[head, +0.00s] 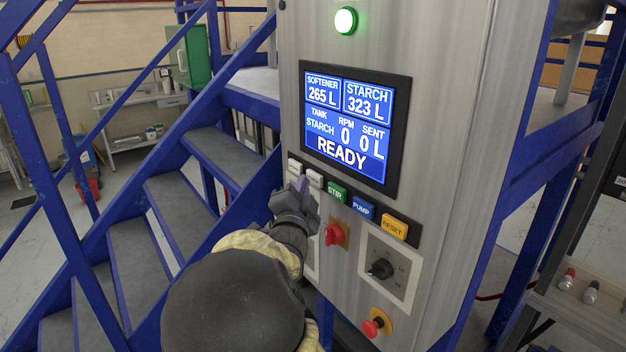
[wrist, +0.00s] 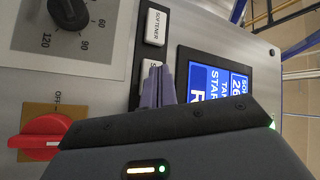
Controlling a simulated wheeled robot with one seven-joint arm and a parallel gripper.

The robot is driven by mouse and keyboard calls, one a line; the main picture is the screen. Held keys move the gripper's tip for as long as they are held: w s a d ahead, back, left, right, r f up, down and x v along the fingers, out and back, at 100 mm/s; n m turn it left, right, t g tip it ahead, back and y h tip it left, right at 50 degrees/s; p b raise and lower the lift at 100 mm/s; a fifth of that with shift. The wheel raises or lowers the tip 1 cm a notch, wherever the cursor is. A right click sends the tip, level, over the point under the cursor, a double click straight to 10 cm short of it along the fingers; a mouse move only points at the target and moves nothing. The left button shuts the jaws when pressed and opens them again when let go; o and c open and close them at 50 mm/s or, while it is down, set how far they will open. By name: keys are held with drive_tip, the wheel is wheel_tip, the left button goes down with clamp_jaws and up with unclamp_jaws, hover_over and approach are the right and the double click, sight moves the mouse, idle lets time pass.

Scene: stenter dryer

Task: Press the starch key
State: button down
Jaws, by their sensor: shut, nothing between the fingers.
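The starch key (head: 315,178) is the second white key in the row under the screen. Its label is not readable in the head view, and in the wrist view my fingers cover most of the key (wrist: 147,68). The white softener key (head: 294,167) is to its left; its label reads clearly in the wrist view (wrist: 155,27). My gripper (head: 303,184) is shut and empty, its purple fingertips at the starch key, also in the wrist view (wrist: 158,72). I cannot tell whether they touch it. The screen (head: 350,125) reads tank STARCH, RPM 0, sent 0 L, READY.
Green STIR (head: 336,192), blue PUMP (head: 362,208) and yellow RESET (head: 395,227) keys continue the row rightward. Below are a red switch (head: 334,234), a black dial (head: 381,269) and a red knob (head: 371,328). Blue-railed stairs (head: 185,215) stand left of the cabinet.

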drive_tip(key=shift+s+a, duration=0.1)
drive_tip(key=shift+a, duration=0.15)
drive_tip(key=s+a, duration=0.1)
drive_tip(key=a, duration=0.1)
drive_tip(key=s+a, duration=0.1)
drive_tip(key=a, duration=0.1)
drive_tip(key=shift+s+p, duration=0.3)
drive_tip(key=shift+s, duration=0.1)
idle(0.7)
